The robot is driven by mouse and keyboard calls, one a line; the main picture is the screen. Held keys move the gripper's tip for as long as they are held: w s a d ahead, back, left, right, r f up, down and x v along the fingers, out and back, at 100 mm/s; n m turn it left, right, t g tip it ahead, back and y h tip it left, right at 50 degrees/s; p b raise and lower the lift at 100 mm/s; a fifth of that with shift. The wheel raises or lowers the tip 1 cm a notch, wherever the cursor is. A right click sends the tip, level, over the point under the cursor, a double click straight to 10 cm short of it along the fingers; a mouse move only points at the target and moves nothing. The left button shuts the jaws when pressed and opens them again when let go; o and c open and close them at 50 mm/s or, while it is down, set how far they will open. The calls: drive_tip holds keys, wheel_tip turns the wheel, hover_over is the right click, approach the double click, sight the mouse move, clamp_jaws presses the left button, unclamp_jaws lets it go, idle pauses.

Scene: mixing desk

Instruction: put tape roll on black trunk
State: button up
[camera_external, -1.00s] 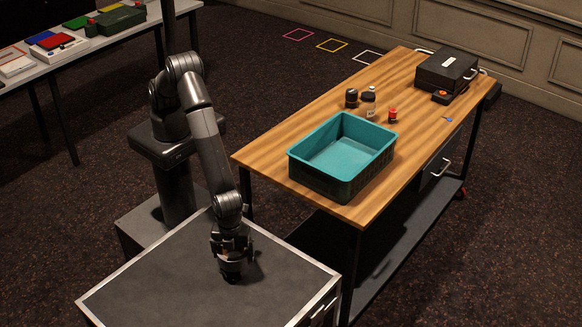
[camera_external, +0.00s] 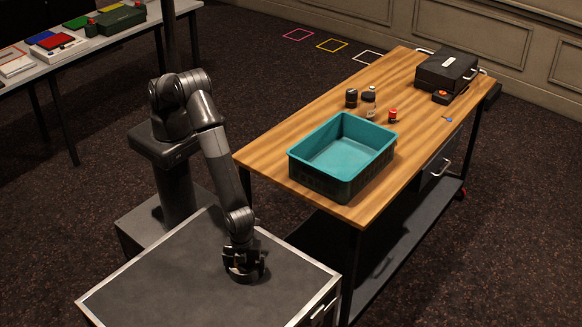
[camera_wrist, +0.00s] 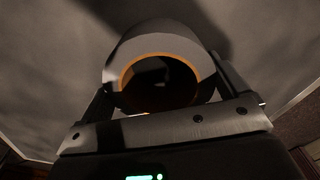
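The tape roll (camera_wrist: 160,45) is grey with an orange-brown core and shows in the wrist view, its hole facing the camera. My gripper (camera_wrist: 160,85) has one finger on each side of the roll, and they appear to press on it. In the external view my gripper (camera_external: 243,272) is low over the black trunk (camera_external: 165,285), right of the middle of its top. The trunk has a dark flat top with pale metal edges. The roll is hard to make out there among the dark fingers. I cannot tell whether it touches the trunk.
A wooden workbench (camera_external: 270,150) stands to the right, with a teal-lined bin (camera_external: 340,157), small bottles (camera_external: 369,100) and a black case (camera_external: 447,70). A grey table (camera_external: 60,62) with coloured items is at the upper left. The rest of the trunk's top is clear.

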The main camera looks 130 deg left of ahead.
drive_tip(key=shift+o, duration=0.7)
drive_tip(key=shift+r, duration=0.1)
drive_tip(key=s+a+r+n+t, duration=0.1)
drive_tip(key=s+a+r, duration=0.15)
drive_tip(key=r, duration=0.95)
drive_tip(key=s+a+r+n, duration=0.1)
drive_tip(key=a+r, duration=0.2)
drive_tip(key=r, duration=1)
drive_tip(key=s+a+r+n+t, duration=0.2)
drive_tip(key=s+a+r+n, duration=0.1)
drive_tip(key=s+a+r, duration=0.75)
drive_tip(key=s+a+r+n+t, duration=0.1)
drive_tip(key=s+a+r+n, duration=0.1)
drive_tip(key=s, duration=0.5)
drive_tip(key=s+a+r+n, duration=0.2)
drive_tip(key=s+a, duration=0.1)
drive_tip(key=s, duration=0.4)
drive_tip(key=s+a+r+n+t, duration=0.1)
drive_tip(key=s+a+r+n, duration=0.1)
drive_tip(key=s, duration=0.6)
drive_tip(key=shift+a+r+n+t, duration=0.3)
drive_tip(key=shift+r, duration=0.1)
